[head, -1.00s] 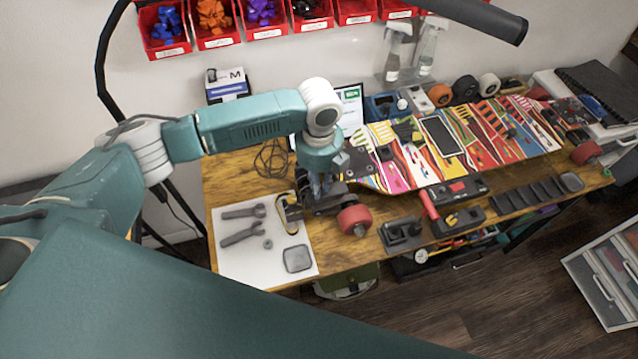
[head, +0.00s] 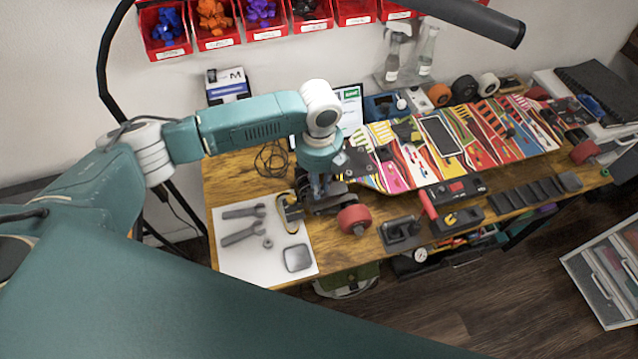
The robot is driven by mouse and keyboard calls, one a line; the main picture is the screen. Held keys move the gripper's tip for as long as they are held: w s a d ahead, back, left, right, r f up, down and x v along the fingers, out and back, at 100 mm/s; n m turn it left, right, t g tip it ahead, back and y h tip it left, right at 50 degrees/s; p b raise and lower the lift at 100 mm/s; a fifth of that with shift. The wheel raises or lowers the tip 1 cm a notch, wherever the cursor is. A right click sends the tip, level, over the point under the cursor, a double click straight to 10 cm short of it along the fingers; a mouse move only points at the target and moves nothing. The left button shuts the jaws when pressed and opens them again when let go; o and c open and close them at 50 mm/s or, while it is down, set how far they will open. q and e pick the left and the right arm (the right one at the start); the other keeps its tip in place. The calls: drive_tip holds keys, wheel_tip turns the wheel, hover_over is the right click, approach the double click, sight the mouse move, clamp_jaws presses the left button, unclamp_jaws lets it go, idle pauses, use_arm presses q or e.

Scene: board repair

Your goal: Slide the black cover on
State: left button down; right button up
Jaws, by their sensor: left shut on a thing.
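The colourful board (head: 398,174) lies along the table, with a black rectangular panel (head: 440,136) in its upper face. I cannot tell whether this panel is the black cover. My left gripper (head: 319,188) points down at the board's left end, beside the red wheel (head: 354,219). It is shut on a dark part (head: 326,203) there, mostly hidden by the gripper and wrist. I cannot tell whether that part is the cover or belongs to the wheel mount. My right gripper is not in view.
A white mat (head: 228,261) with grey wrenches (head: 243,234) and a grey square dish (head: 297,258) lies to the left. Black holders (head: 401,232) and a red-handled tool (head: 429,204) line the front edge. Red bins (head: 215,27) hang behind.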

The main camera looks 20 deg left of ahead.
use_arm(q)
drive_tip(key=shift+f, duration=0.1)
idle(0.5)
drive_tip(key=shift+f+b, duration=0.3)
drive_tip(key=shift+f, duration=0.6)
drive_tip(key=shift+p, duration=0.6)
idle(0.4)
drive_tip(key=shift+f, duration=0.15)
drive_tip(key=shift+f+b, duration=0.45)
drive_tip(key=shift+f, duration=0.25)
drive_tip(key=shift+p, duration=0.5)
idle(0.8)
